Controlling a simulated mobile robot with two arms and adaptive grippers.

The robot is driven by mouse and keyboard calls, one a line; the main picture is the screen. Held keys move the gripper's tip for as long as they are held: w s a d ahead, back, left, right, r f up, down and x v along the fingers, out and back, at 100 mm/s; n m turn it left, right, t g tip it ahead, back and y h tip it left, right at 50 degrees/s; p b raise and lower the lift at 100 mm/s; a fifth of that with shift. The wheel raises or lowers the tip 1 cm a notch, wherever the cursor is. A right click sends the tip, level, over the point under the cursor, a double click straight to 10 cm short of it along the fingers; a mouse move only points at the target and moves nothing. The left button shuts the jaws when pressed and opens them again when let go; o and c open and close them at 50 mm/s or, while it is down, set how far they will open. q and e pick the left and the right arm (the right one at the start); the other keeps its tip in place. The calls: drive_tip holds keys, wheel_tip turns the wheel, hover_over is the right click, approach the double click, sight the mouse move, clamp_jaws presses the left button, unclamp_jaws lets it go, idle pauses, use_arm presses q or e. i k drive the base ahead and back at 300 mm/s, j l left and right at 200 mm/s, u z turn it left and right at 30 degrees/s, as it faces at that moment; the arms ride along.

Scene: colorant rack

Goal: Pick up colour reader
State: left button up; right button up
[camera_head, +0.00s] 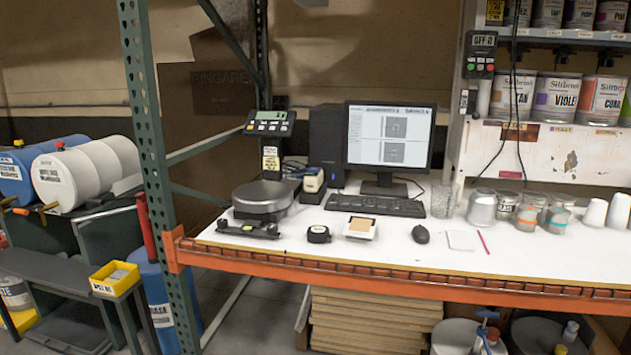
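No object on the white worktop is clearly marked as the colour reader. A small upright device with a pale front and dark body (313,182) stands between the scale and the keyboard. A low black device (248,228) lies near the front left of the worktop. Beside that is a white square item with a tan centre (360,228). I cannot tell which of these is the reader. Neither of my grippers shows in the head view.
The worktop (380,255) has an orange front beam (400,285) and a green post (160,180) at its left. A scale (262,198), monitor (390,137), keyboard (375,205), mouse (420,234) and several cups stand on it. Its front strip is mostly clear.

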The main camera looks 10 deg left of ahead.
sight(313, 180)
drive_tip(key=i+j, duration=0.2)
drive_tip(key=j, duration=0.2)
drive_tip(key=i+j, duration=0.15)
drive_tip(key=j, duration=0.2)
drive_tip(key=i+j, duration=0.2)
drive_tip(key=j, duration=0.2)
